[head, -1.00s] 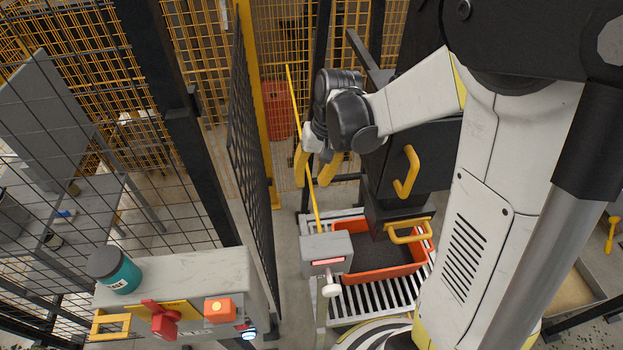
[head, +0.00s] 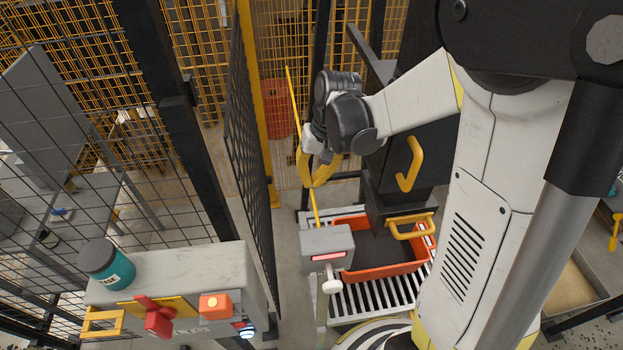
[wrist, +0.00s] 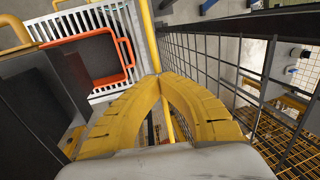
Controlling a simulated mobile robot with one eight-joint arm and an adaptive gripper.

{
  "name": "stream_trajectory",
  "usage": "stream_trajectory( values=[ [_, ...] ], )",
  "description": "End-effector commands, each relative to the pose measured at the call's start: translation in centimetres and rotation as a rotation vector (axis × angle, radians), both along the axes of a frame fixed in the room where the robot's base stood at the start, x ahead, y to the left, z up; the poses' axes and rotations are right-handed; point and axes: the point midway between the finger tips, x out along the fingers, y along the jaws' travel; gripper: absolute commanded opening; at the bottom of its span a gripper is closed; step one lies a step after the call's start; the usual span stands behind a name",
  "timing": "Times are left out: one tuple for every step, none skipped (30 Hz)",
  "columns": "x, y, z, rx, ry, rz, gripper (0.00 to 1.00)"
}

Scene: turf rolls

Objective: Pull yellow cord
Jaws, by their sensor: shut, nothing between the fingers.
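The yellow cord (head: 292,95) runs as a taut, slanting line past my gripper and down to a grey box (head: 326,243) with a red-lit strip and a white knob. My gripper (head: 316,186) has two curved yellow fingers, shut tip to tip at the cord's line. In the wrist view the fingertips (wrist: 157,77) meet with nothing held between them. The cord (wrist: 149,35) shows beyond the tips and again through the gap between the curved fingers. The tips hide a short part of it; I cannot tell whether they touch it.
An orange bin (head: 385,272) with dark contents stands on a slatted rack right of the grey box. A dark machine with yellow handles (head: 409,165) is close to my gripper's right. A mesh fence (head: 247,150) stands to the left, with a control box (head: 180,280) before it.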

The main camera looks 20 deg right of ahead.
Motion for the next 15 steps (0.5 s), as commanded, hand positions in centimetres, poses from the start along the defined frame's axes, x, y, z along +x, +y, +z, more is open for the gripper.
stream_trajectory(
  values=[
    [-0.02, -0.01, 0.02, 0.0, 0.0, 0.0, 0.0],
    [-0.02, -0.01, 0.08, -0.001, 0.0, 0.0, 0.0],
    [-0.02, -0.01, 0.1, -0.001, 0.0, 0.0, 0.0],
    [-0.03, -0.01, 0.11, -0.001, 0.0, 0.0, 0.0],
    [-0.03, -0.01, 0.12, -0.001, 0.0, 0.0, 0.0],
    [-0.03, -0.01, 0.12, -0.001, 0.0, 0.0, 0.0],
    [-0.03, -0.01, 0.12, -0.001, 0.0, 0.0, 0.07],
    [-0.03, -0.01, 0.12, -0.001, 0.0, 0.0, 0.17],
    [-0.03, -0.02, 0.12, -0.001, 0.0, 0.0, 0.29],
    [-0.03, -0.02, 0.12, -0.001, 0.0, 0.0, 0.3],
    [-0.02, -0.01, 0.12, -0.001, 0.0, 0.0, 0.3],
    [-0.02, -0.01, 0.12, -0.001, 0.0, 0.0, 0.3],
    [-0.02, -0.01, 0.12, -0.001, 0.0, 0.0, 0.3],
    [-0.02, -0.01, 0.13, -0.001, 0.0, 0.0, 0.3],
    [-0.02, -0.01, 0.13, -0.001, 0.0, 0.0, 0.3]
  ],
)
